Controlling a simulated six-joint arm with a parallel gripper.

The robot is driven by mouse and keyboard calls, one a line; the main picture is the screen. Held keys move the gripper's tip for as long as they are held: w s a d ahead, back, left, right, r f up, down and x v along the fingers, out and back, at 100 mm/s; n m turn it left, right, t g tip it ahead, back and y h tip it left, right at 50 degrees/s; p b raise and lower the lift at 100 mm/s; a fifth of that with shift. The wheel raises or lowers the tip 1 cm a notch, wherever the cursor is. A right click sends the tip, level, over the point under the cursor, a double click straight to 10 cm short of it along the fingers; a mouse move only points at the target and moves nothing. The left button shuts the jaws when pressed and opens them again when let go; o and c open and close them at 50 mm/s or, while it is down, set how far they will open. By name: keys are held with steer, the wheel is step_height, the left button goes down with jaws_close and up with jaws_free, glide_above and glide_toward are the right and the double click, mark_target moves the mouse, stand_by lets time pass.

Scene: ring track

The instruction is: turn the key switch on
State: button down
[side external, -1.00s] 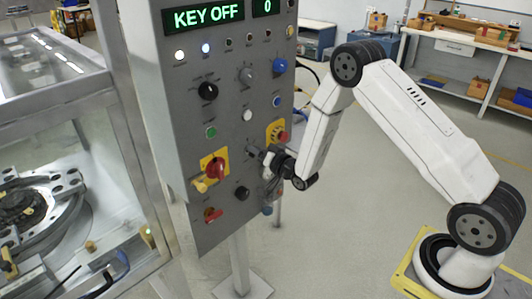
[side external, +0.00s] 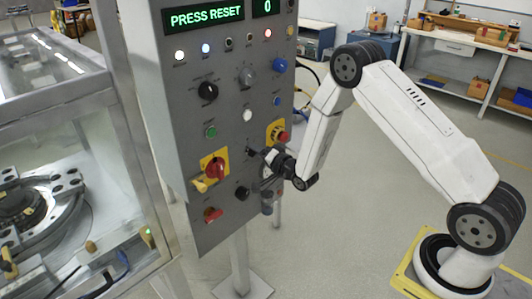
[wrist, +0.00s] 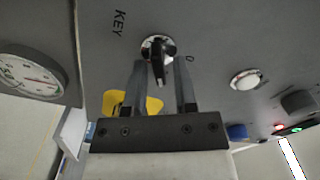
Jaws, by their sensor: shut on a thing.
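The key switch (wrist: 157,50) has a round silver collar and a dark key standing out of it, with the label "KEY" beside it in the wrist view. My gripper (wrist: 160,82) has one finger on each side of the key and is shut on it. In the side external view my gripper (side external: 262,156) is at the panel's right side, and the key there is mostly hidden by the fingers. The panel's display (side external: 205,17) reads "PRESS RESET".
The grey control panel (side external: 180,110) carries several knobs and buttons. A red emergency stop (side external: 283,137) on yellow sits just above my gripper. A round gauge (wrist: 32,75) is at the wrist view's left. A glass-walled machine (side external: 60,110) stands left of the panel.

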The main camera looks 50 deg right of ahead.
steer(key=c, duration=0.7)
jaws_free()
steer(key=shift+s, duration=0.1)
steer(key=s, duration=0.7)
steer(key=shift+s, duration=0.35)
steer(key=shift+a, duration=0.1)
